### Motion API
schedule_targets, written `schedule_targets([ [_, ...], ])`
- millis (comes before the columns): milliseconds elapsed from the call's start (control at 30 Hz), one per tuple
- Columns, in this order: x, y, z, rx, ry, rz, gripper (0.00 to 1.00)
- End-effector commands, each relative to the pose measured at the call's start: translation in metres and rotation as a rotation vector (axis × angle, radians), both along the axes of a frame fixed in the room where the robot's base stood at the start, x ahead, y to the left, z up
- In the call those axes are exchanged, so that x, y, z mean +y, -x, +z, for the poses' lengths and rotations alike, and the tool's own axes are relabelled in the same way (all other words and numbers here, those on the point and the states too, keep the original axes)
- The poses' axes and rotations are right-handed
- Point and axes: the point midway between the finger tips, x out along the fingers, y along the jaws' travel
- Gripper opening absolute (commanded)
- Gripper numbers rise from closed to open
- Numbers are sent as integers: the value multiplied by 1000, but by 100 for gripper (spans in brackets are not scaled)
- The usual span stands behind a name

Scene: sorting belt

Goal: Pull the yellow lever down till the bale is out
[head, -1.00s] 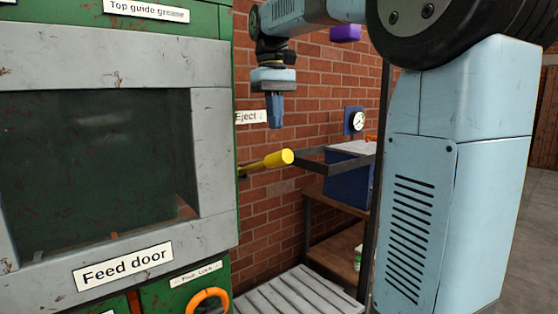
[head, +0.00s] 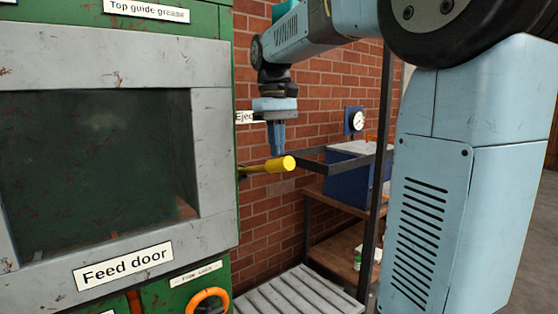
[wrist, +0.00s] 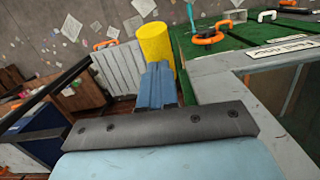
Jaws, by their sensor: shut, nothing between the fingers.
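The yellow lever (head: 268,165) sticks out from the right side of the green machine, roughly level, below the "Eject" label (head: 245,116). My gripper (head: 277,154) points down with its fingertips right at the lever's yellow grip, over or against it; I cannot tell whether they touch. In the wrist view the yellow grip (wrist: 155,45) stands just beyond my blue fingers (wrist: 160,72), which are shut together with nothing between them. No bale shows in either view. The feed door (head: 100,150) of the machine is closed, with a dark window.
An orange ring handle (head: 208,298) is low on the machine. A slatted grey surface (head: 300,295) lies below the lever. To the right stands a dark-framed shelf (head: 340,190) with a blue box (head: 350,180). A brick wall (head: 320,80) is behind.

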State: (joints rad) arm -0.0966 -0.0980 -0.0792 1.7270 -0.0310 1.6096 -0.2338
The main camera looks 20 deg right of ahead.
Motion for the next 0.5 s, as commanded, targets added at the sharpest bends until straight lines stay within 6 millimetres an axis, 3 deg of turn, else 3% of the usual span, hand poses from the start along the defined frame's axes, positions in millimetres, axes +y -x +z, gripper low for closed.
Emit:
schedule_targets([
  [233, 0, 0, -5, 0, 0, 0, 0],
  [500, 0, 0, -29, 2, 0, 0, 0],
])
